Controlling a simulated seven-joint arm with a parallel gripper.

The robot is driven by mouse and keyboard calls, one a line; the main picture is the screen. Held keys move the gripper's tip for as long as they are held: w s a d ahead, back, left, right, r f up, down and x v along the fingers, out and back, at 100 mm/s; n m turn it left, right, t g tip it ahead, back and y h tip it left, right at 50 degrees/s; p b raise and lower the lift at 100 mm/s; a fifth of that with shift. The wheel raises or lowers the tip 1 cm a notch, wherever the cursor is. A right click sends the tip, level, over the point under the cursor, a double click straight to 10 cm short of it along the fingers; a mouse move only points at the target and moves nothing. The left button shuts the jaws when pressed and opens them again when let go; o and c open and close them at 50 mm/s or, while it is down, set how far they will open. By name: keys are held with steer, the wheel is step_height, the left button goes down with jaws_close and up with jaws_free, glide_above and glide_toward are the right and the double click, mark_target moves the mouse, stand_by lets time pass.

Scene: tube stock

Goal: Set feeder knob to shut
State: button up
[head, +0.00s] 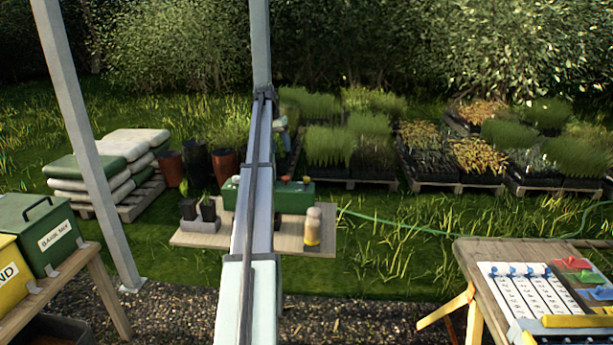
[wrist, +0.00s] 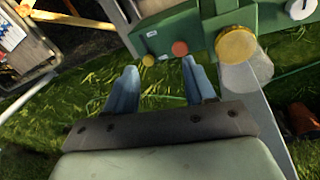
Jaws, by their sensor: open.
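A green box-shaped unit (wrist: 170,35) lies just beyond my gripper in the wrist view. It carries a small yellow knob (wrist: 148,61), an orange-red knob (wrist: 180,48), a larger yellow round part (wrist: 236,45) and a white round part (wrist: 300,9). I cannot tell which one is the feeder knob or how it is set. My gripper (wrist: 159,66) is open and empty, its blue fingers apart, with the small yellow and orange-red knobs beyond the gap. In the head view the green unit (head: 297,197) sits on a wooden table, partly behind my arm.
A green hose (head: 400,228) runs right over the grass. A board with blue pegs (head: 520,290) lies on the right bench. A green bin (head: 38,230) stands at left.

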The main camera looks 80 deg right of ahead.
mark_target(307, 178)
steer(key=s+d+t, duration=0.3)
steer(key=s+d, duration=0.3)
steer(key=s, duration=0.4)
steer(key=f, duration=1.4)
steer(key=shift+w+a+f, duration=0.15)
steer(key=shift+a+f, duration=0.1)
steer(key=shift+f, duration=0.05)
jaws_close()
